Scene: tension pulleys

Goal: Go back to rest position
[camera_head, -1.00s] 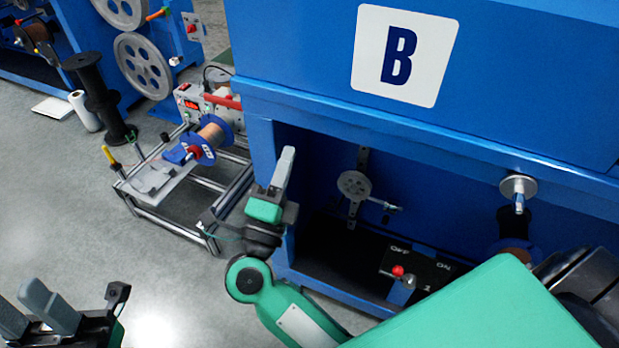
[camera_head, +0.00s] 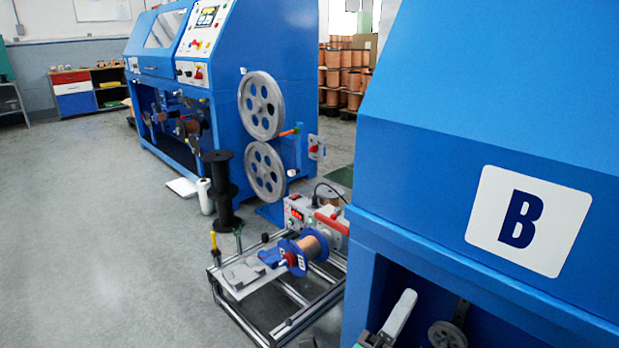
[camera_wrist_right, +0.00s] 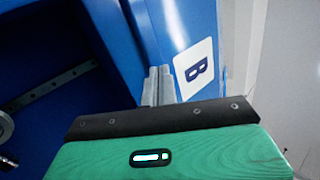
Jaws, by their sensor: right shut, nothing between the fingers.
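My right gripper (camera_head: 400,312) shows at the bottom of the head view, in front of the open bay of the blue machine marked B (camera_head: 590,120). A grey tension pulley (camera_head: 447,335) is partly visible inside the bay, right of the gripper. My left gripper is out of the head view.
A metal-frame stand (camera_head: 262,318) with a copper wire spool (camera_head: 314,246) stands left of machine B. Black spools (camera_head: 221,185) and another blue machine (camera_head: 225,60) with large grey wheels (camera_head: 262,105) are behind. The grey floor (camera_head: 90,230) at left is clear.

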